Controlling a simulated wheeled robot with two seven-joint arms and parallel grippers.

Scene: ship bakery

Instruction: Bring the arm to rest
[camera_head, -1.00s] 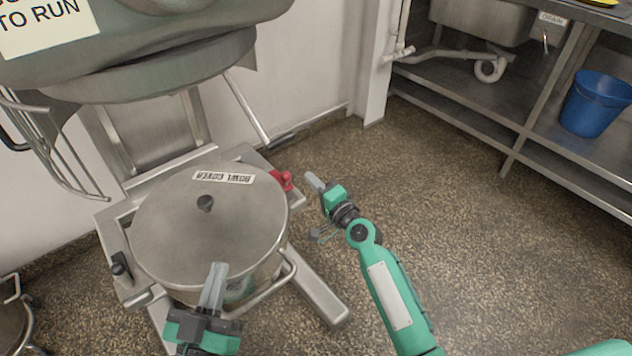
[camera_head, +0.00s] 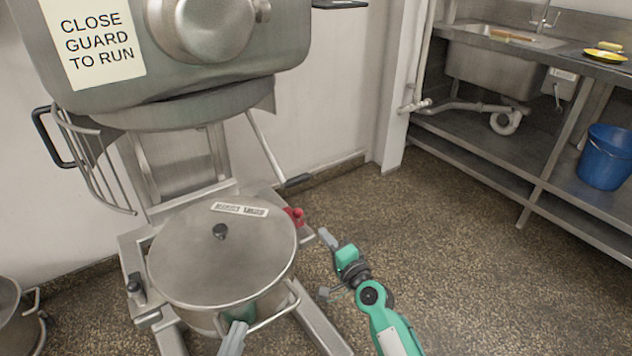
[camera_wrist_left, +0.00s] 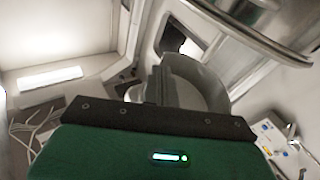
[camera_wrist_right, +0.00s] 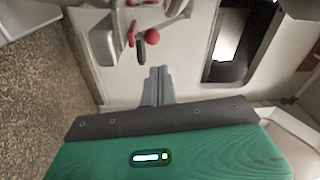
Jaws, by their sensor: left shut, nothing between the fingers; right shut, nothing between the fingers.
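My left gripper (camera_head: 234,338) shows at the bottom of the head view, in front of the lidded bowl (camera_head: 200,262). Its fingers are shut and empty; most of its body is below the frame. In the left wrist view its dark fingers (camera_wrist_left: 163,88) are together. My right gripper (camera_head: 327,238) is to the right of the bowl, near a red knob (camera_head: 295,215) on the mixer frame, apart from it in the head view. Its fingers are shut and empty, and they also show together in the right wrist view (camera_wrist_right: 157,86).
The mixer (camera_head: 200,70) with its wire guard (camera_head: 95,165) stands behind the bowl. A steel sink bench (camera_head: 480,165) with a blue bucket (camera_head: 606,158) on its lower shelf is at the right. Speckled floor (camera_head: 460,270) between them is clear. Another pot (camera_head: 18,318) is at the far left.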

